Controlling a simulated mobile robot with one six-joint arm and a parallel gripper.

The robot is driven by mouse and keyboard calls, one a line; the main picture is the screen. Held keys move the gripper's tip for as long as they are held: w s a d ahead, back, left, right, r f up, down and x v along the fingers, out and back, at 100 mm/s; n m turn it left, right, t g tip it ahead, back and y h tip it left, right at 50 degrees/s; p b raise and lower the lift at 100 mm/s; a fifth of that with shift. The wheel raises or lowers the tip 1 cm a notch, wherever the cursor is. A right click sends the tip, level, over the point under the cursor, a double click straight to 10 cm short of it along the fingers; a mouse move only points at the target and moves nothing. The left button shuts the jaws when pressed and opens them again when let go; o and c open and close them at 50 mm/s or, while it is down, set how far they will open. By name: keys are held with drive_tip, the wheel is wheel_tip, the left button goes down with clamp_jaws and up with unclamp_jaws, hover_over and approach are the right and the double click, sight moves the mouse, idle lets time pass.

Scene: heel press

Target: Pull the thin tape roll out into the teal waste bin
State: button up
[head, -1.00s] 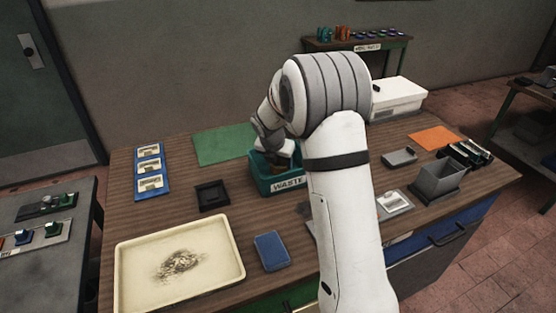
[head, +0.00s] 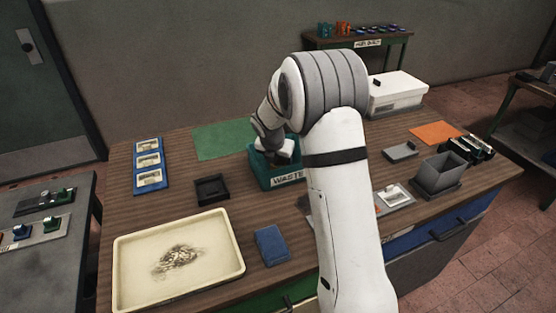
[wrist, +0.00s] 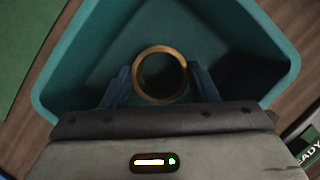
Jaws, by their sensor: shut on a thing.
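The thin tape roll (wrist: 160,52) shows in the wrist view as a tan-brown ring with a dark open middle. My gripper (wrist: 160,88) has its two blue-grey fingers on either side of the ring, shut on it. The ring is over the inside of the teal waste bin (wrist: 60,82), whose walls surround it in the picture; I cannot tell its height above the floor of the bin. In the head view the bin (head: 262,172), labelled WASTE, stands at the middle of the bench, and my wrist hides the roll and fingers.
A green mat (head: 218,140) lies behind and left of the bin. A small black tray (head: 211,190), a cream tray (head: 128,285) and a blue box (head: 271,245) lie to the left and front. A grey bin (head: 440,172) and white box (head: 397,92) stand at the right.

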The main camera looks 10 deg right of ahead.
drive_tip(key=o, duration=1.3)
drive_tip(key=shift+r, duration=0.1)
wheel_tip(320, 180, up, 11)
drive_tip(key=p, duration=1)
idle(0.9)
